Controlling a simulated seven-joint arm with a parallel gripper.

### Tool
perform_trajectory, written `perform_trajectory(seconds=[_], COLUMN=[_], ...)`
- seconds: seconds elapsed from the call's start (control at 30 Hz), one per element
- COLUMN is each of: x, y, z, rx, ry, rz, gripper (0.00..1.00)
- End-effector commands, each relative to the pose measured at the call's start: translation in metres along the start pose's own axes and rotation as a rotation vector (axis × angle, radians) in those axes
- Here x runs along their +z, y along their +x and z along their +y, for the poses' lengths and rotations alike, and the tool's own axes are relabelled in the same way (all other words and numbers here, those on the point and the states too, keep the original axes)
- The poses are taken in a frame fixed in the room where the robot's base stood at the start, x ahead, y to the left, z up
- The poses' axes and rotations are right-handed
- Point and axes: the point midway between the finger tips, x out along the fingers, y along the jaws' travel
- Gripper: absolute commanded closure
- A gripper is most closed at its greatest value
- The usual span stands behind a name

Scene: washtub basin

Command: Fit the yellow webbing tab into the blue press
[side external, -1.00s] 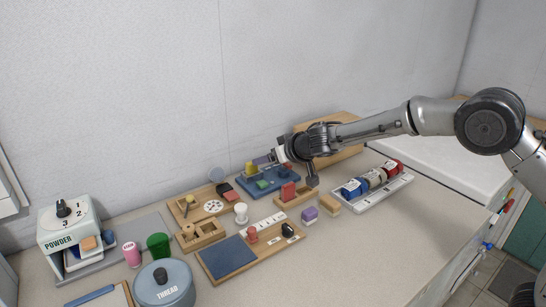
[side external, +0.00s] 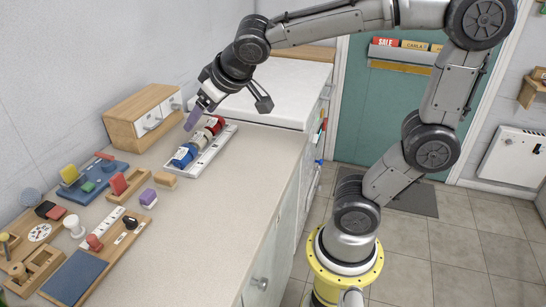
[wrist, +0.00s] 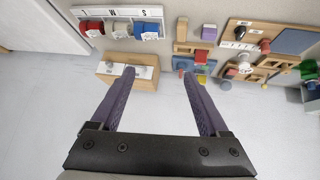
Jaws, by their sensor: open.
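A yellow piece (side external: 69,174), which I take to be the webbing tab, stands upright at the left end of a blue board (side external: 97,184). This board, with a green block and a red piece on it, seems to be the blue press. My gripper (side external: 194,118) is raised between the wooden drawer box and the spool tray, well right of the board. Its purple fingers are apart and empty in the wrist view (wrist: 157,75).
A white tray (side external: 205,160) holds blue, pale and red spools. A wooden drawer box (side external: 135,126) stands against the wall. A red block holder (side external: 118,187), a purple block (side external: 148,197) and wooden boards (side external: 45,240) lie nearby. The counter's front strip is clear.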

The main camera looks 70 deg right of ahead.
Motion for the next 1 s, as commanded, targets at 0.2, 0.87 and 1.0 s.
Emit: perform_trajectory(seconds=[0.2, 0.87, 1.0], x=[0.116, 0.164, 0.164], y=[-0.057, -0.071, -0.071], z=[0.001, -0.010, -0.010], rx=[-0.120, -0.204, -0.204], ry=[-0.044, -0.084, -0.084], rz=[-0.145, -0.198, -0.198], gripper=[0.21, 0.21, 0.21])
